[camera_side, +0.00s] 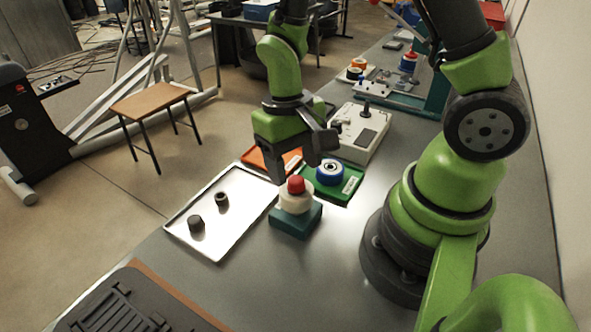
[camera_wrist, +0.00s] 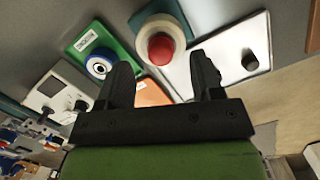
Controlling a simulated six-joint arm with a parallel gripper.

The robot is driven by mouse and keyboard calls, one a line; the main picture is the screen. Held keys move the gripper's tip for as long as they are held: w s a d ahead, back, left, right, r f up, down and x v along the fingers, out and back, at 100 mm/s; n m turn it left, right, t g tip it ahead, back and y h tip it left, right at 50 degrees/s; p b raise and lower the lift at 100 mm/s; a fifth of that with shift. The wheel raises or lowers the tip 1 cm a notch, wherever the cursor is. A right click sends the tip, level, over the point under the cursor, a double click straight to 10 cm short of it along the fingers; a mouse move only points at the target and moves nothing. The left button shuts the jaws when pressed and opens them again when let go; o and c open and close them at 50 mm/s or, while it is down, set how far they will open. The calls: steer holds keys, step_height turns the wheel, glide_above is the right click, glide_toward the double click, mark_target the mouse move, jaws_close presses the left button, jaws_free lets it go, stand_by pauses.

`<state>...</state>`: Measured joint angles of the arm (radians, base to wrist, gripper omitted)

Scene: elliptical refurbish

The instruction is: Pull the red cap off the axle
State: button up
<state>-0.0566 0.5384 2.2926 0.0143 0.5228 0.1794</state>
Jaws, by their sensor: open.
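The red cap (camera_side: 296,184) sits on top of a white round part (camera_side: 295,203) on a teal block (camera_side: 284,222), near the middle of the table in the side view. The axle itself is hidden under the cap. In the wrist view the red cap (camera_wrist: 161,48) lies ahead of the fingers, centred a little left of the gap's middle, with the white ring around it. My gripper (camera_side: 298,172) is open, just above and behind the cap in the side view. In the wrist view the gripper's fingers (camera_wrist: 164,78) are spread and nothing is between them.
A metal tray (camera_side: 225,234) with two dark round pieces lies left of the block. A green mat (camera_side: 347,191) holds a blue-and-white wheel (camera_side: 329,172). An orange mat (camera_side: 256,159) and a white device (camera_side: 345,150) stand behind. Table is bare in front of the block.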

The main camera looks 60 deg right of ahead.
mark_target(296, 184)
steer(key=shift+s+f, duration=0.15)
steer(key=shift+f, duration=1.05)
jaws_close()
